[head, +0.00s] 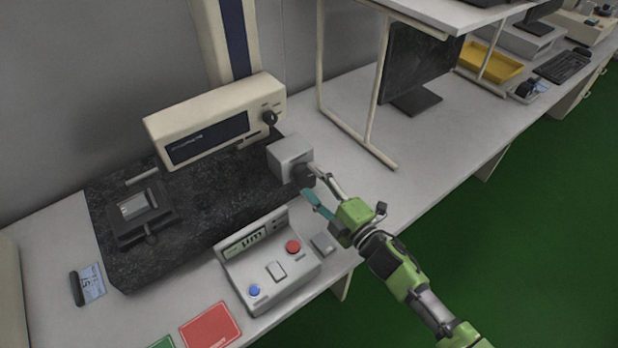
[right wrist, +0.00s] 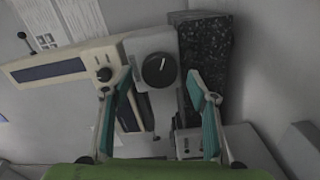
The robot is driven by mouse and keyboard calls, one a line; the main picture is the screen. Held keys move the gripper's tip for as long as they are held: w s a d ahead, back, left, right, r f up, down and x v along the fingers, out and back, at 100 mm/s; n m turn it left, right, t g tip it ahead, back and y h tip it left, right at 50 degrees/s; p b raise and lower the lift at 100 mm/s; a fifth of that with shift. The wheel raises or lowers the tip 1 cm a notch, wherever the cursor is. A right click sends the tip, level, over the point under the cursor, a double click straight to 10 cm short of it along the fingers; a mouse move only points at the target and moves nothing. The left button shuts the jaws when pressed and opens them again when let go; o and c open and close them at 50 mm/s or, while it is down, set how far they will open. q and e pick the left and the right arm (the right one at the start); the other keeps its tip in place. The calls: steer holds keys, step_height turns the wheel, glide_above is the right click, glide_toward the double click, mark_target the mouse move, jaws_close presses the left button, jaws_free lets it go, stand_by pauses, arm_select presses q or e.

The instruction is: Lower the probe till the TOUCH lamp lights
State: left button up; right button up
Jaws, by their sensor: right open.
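A beige measuring head (head: 215,122) with a dark display hangs from a column over a black granite plate (head: 205,195). A small dark part (head: 247,141) sits under its right end; I cannot clearly make out the probe tip. A grey box (head: 290,152) at the plate's right edge carries a black knob (head: 303,175). The knob's white mark shows in the right wrist view (right wrist: 160,69). My right gripper (head: 312,182) is open, its teal fingers apart at the knob, which appears between and beyond them in the right wrist view. My left gripper is out of view. No lit TOUCH lamp is recognizable.
A grey console (head: 272,272) with a µm display, a red button (head: 293,246) and a blue button (head: 254,291) stands in front of the plate. A clamp fixture (head: 140,212) sits on the plate. A red card (head: 210,327) lies near the front edge. A shelf post (head: 368,145) stands right.

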steer(key=v, duration=1)
steer(key=shift+w, duration=0.1)
stand_by(0.9)
